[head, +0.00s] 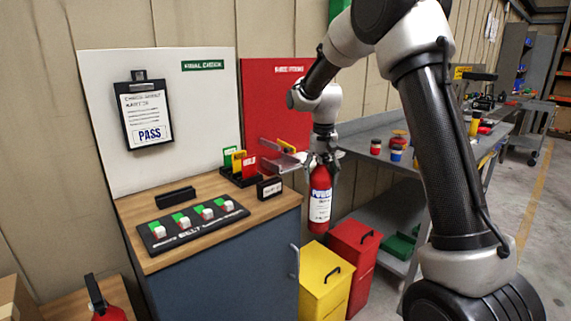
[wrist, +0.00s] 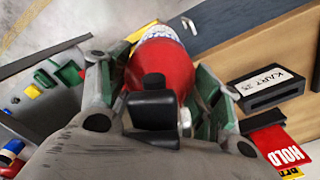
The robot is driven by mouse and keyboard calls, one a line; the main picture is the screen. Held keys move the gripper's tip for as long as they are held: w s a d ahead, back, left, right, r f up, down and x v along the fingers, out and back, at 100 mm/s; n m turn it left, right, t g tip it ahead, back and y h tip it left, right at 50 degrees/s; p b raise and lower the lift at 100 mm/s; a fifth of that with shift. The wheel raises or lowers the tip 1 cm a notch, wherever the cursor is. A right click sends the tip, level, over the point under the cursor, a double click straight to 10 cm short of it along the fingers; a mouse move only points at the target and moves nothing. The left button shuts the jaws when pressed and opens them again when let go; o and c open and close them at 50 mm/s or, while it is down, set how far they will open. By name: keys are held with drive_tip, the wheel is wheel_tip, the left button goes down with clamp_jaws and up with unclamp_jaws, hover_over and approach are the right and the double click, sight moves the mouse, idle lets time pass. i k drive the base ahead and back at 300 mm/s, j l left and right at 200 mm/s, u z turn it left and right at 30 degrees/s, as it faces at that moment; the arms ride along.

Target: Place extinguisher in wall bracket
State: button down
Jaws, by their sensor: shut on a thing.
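The red fire extinguisher (head: 320,206) with a white label hangs upright below my gripper (head: 324,162) in the head view. It is clear of the counter's right end. My gripper is shut on its upper part. In the wrist view, the red body (wrist: 165,65) and black top (wrist: 152,105) lie between the two fingers of my gripper (wrist: 150,85). A red wall panel (head: 275,100) stands behind the counter. Grey and pinkish pieces (head: 278,160) project low in front of it, left of my gripper; I cannot tell whether they are the wall bracket.
The wooden counter (head: 150,205) holds a switch panel (head: 194,227), coloured cards (head: 238,162) and a small black sign (head: 270,188). Yellow (head: 325,283) and red (head: 353,260) bins stand below the extinguisher. A grey workbench (head: 350,145) with jars is behind, right. Another red item (head: 110,313) shows bottom left.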

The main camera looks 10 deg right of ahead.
sight(281, 164)
drive_tip(key=i+l+u, duration=0.1)
drive_tip(key=l, duration=0.25)
drive_tip(key=i+l+u, duration=0.25)
drive_tip(key=i+l, duration=0.15)
drive_tip(key=l, duration=0.3)
